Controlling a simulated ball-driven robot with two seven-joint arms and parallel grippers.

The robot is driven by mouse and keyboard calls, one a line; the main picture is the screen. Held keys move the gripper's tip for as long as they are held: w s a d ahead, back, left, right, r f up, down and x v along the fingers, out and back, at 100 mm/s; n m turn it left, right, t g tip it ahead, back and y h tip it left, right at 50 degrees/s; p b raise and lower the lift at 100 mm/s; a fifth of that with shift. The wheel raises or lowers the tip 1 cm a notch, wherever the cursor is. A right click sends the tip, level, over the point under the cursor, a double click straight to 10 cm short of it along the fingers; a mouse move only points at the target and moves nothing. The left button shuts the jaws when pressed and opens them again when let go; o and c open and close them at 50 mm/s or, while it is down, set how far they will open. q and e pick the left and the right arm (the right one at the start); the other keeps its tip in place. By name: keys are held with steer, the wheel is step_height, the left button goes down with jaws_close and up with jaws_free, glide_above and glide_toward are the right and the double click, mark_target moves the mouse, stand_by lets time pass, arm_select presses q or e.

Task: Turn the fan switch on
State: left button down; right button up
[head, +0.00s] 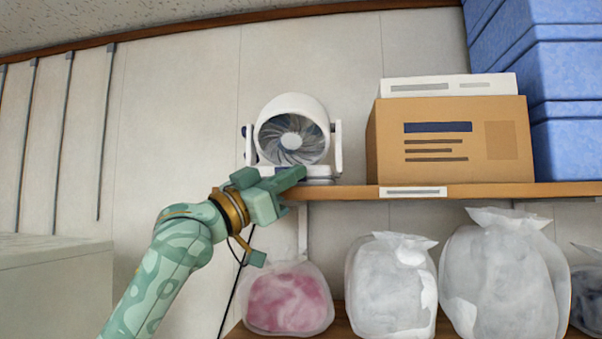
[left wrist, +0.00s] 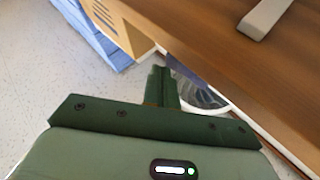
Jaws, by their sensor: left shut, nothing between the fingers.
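A white fan (head: 291,103) with a round grille stands on the wooden shelf, held between two side brackets. Its front base (head: 318,171) is partly hidden by my left gripper (head: 301,173). The gripper is shut and empty, its tips in front of the base; I cannot tell whether they touch it. My right gripper is not in view.
The wooden shelf (head: 345,192) runs right from the fan. A cardboard box (head: 450,165) stands on it, with blue containers (head: 567,75) farther right. Several filled clear bags, one pink (head: 288,300), stand on a lower shelf. A dark cable hangs behind my left arm.

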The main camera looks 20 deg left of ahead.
arm_select(q)
steer(key=shift+w, duration=0.45)
stand_by(0.4)
steer(key=shift+s, duration=0.1)
steer(key=shift+s, duration=0.85)
steer(key=s, duration=0.5)
steer(key=shift+d, duration=0.35)
